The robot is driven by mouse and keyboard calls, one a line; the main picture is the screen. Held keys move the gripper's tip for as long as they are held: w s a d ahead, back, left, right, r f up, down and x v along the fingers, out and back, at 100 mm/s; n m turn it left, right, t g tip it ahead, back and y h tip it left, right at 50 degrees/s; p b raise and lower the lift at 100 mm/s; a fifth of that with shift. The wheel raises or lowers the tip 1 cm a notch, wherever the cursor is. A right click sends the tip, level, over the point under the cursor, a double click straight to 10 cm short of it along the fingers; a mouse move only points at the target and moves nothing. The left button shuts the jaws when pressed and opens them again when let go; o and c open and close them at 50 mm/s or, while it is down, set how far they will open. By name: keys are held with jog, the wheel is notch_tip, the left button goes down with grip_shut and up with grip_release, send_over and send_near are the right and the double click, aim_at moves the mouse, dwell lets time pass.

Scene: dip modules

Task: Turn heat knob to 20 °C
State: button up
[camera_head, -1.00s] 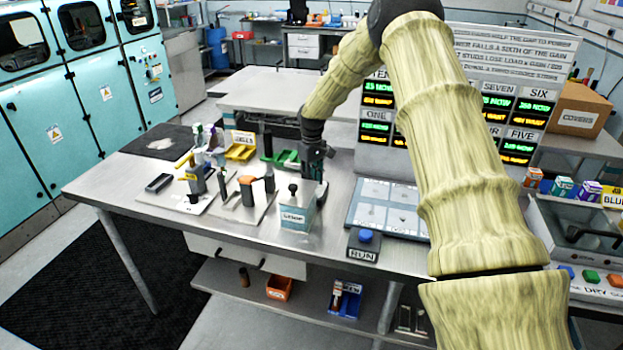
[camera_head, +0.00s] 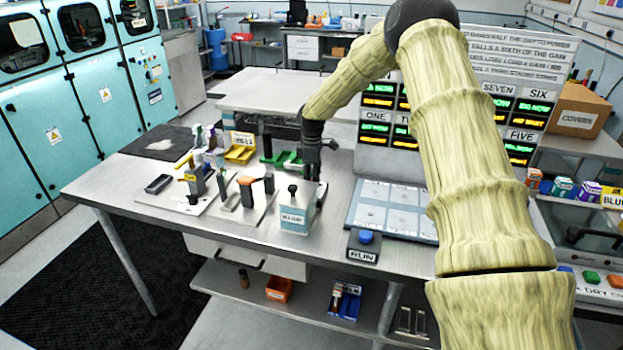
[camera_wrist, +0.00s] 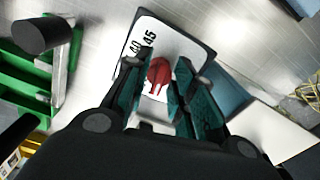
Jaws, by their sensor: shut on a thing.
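The heat knob (camera_wrist: 158,72) is red and sits on a white dial plate (camera_wrist: 178,38) with a dark edge in the wrist view. The numbers 40 and 45 are readable at the dial's upper left. The other marks and the knob's pointer are hidden by my fingers. My gripper (camera_wrist: 160,84) has its teal fingers on either side of the knob and is shut on it. In the head view my gripper (camera_head: 313,170) points down at the bench, just behind the pale blue labelled box; the knob cannot be seen there.
The pale blue box (camera_head: 296,216) with a dark ball-topped lever stands close in front of my gripper. Green holders (camera_head: 283,160) lie to its left. A flat panel (camera_head: 385,207) and a blue RUN button (camera_head: 365,237) are to its right.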

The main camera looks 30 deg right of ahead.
jog(key=shift+d+n, duration=0.1)
jog(key=shift+n, duration=0.3)
jog(key=shift+r, duration=0.1)
jog(key=o, duration=1)
jog(key=shift+o, duration=0.2)
notch_tip(320, 180, up, 12)
dwell(0.4)
